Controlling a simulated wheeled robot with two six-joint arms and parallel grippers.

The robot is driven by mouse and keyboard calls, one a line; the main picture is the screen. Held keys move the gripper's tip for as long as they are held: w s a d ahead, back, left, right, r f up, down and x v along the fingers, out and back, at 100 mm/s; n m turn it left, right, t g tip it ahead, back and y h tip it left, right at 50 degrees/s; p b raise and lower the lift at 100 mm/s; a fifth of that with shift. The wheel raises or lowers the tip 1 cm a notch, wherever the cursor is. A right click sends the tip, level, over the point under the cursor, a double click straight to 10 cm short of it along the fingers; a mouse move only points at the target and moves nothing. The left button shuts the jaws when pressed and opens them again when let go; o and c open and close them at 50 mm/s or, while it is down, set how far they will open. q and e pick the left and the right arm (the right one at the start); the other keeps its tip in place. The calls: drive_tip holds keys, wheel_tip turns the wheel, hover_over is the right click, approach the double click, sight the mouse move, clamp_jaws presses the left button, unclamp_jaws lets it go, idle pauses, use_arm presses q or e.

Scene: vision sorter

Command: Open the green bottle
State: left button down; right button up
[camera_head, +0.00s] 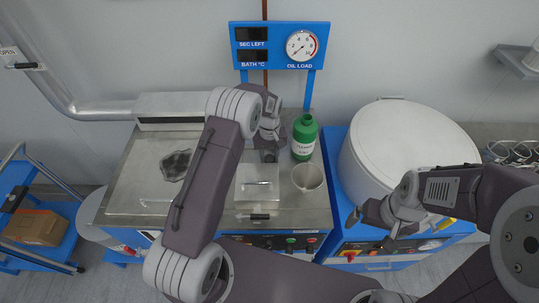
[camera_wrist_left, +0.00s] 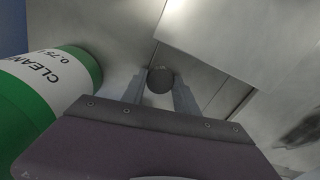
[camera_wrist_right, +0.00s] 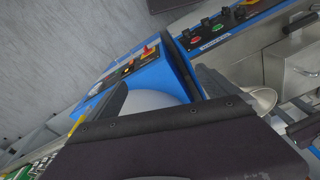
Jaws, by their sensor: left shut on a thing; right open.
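The green bottle (camera_head: 304,135) with a white label stands upright on the steel worktop, and its top is green. In the left wrist view the bottle (camera_wrist_left: 45,92) shows at the left edge, beside my gripper and apart from the fingers; its top is out of that picture. My left gripper (camera_head: 269,154) is just left of the bottle in the head view. In the left wrist view its fingers (camera_wrist_left: 160,88) are shut on a small dark round knob-like thing (camera_wrist_left: 160,79). My right gripper (camera_head: 372,226) is open and empty in front of the white drum.
A pale cup (camera_head: 307,178) stands in front of the bottle. A steel lid with a handle (camera_head: 257,190) is left of it. A large white lidded drum (camera_head: 410,140) stands to the right. A blue gauge panel (camera_head: 279,45) rises behind the worktop.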

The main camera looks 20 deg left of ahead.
sight(270, 159)
use_arm(q)
drive_tip(key=c, duration=1.4)
unclamp_jaws()
drive_tip(key=shift+d+f, duration=0.1)
drive_tip(key=shift+f, duration=0.05)
drive_tip(key=o, duration=0.5)
drive_tip(key=shift+c, duration=0.2)
drive_tip(key=shift+r, duration=0.25)
wheel_tip(270, 159, up, 12)
drive_tip(key=b, duration=0.1)
drive_tip(key=shift+b, duration=0.4)
